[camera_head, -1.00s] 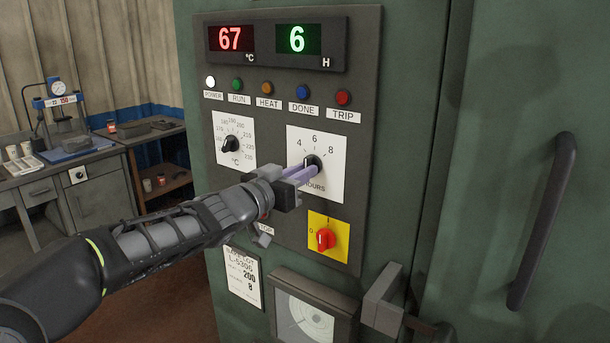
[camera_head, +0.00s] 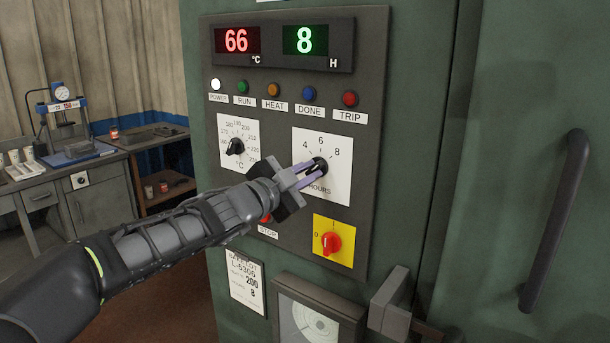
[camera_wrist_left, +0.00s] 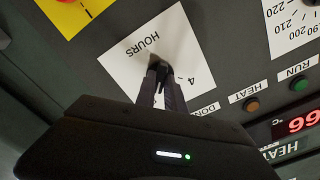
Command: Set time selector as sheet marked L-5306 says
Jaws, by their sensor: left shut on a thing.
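The time selector (camera_head: 321,163) is a dark knob on a white HOURS plate (camera_head: 339,188) marked 4, 6 and 8. My left gripper (camera_head: 311,172) is shut on the knob, its pale fingers on either side of it. In the left wrist view the fingers (camera_wrist_left: 161,90) close around the dark knob (camera_wrist_left: 158,70), partly hiding it. The green display (camera_head: 305,40) reads 8 H. The sheet marked L-5306 (camera_head: 246,281) hangs low on the cabinet and shows 200 and 8. My right gripper is not in view.
The red display (camera_head: 237,40) reads 66 °C. The temperature knob (camera_head: 236,147) is left of the selector. A red switch (camera_head: 331,243) on a yellow plate and a red STOP button (camera_head: 266,218) lie below. A long door handle (camera_head: 560,220) stands at the right.

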